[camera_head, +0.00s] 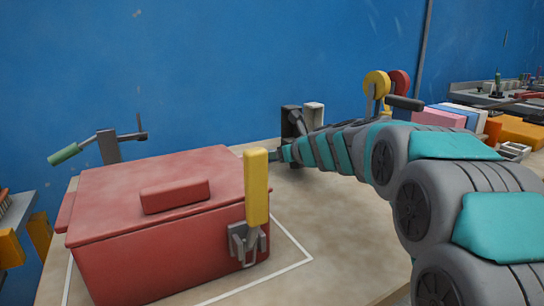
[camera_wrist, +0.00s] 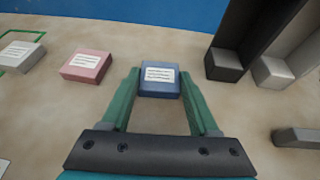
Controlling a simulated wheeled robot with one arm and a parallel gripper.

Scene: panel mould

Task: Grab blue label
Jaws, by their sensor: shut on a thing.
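The blue label (camera_wrist: 159,80) is a small blue block with a white, line-marked top face. In the wrist view it sits between the tips of the two green fingers of my gripper (camera_wrist: 160,92), which are shut on it. I cannot tell whether it is lifted off the table. In the head view my gripper (camera_head: 277,154) reaches behind the red box, and the blue label is hidden there.
A pink label (camera_wrist: 87,65) and a white label (camera_wrist: 20,55) lie to the left. Black (camera_wrist: 226,65) and grey (camera_wrist: 272,72) upright holders stand close on the right. The red box (camera_head: 160,215) with a yellow-handled clamp (camera_head: 256,190) fills the front left. A blue wall (camera_head: 230,70) is behind.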

